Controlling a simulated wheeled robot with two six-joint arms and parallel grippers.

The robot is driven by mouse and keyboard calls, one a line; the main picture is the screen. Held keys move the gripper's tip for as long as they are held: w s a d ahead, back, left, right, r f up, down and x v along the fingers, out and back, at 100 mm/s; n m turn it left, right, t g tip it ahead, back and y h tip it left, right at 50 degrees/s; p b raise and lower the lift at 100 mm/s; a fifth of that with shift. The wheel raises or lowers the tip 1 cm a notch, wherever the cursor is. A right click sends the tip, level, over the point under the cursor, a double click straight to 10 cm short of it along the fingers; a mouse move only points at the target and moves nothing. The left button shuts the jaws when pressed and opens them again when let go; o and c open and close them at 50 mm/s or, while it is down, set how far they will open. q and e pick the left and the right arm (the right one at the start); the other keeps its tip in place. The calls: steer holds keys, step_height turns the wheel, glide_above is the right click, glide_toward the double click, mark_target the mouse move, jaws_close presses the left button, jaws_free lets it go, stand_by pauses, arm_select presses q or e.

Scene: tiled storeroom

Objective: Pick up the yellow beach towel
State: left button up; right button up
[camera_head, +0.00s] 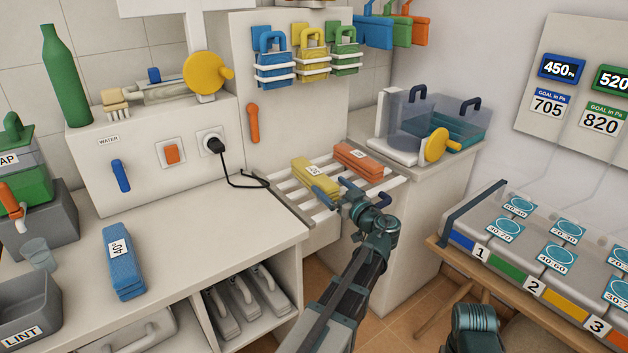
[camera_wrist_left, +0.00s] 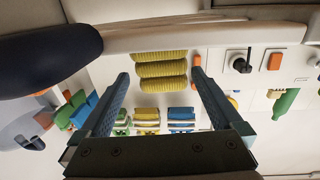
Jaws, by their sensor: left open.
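The yellow beach towel (camera_head: 314,177), folded with a white label on top, lies on a white slatted rack (camera_head: 283,188) beside the counter. In the left wrist view the folded yellow towel (camera_wrist_left: 161,70) shows as several ribbed rolls, framed between my fingers. My left gripper (camera_head: 338,193) is open at the towel's near right end. It also shows in the left wrist view (camera_wrist_left: 160,78), with a finger on either side of the towel's outline. I cannot tell whether the fingers touch it.
An orange towel (camera_head: 362,162) lies on the same rack, close to the right of the yellow one. A blue towel (camera_head: 123,262) lies on the counter. A black cable (camera_head: 240,183) hangs near the rack's left end. A clear bin (camera_head: 409,117) stands behind.

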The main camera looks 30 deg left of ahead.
mark_target(319, 175)
arm_select(q)
steer(key=shift+f+x, duration=0.15)
steer(key=shift+x, duration=1.5)
steer(key=shift+f+x, duration=0.15)
steer(key=shift+x, duration=1.45)
steer(key=shift+s, duration=0.15)
steer(key=c, duration=1.5)
steer(key=shift+c, duration=0.2)
arm_select(e)
steer(key=shift+f, duration=0.25)
arm_select(q)
steer(key=shift+r, duration=0.2)
arm_select(e)
steer(key=shift+r, duration=0.2)
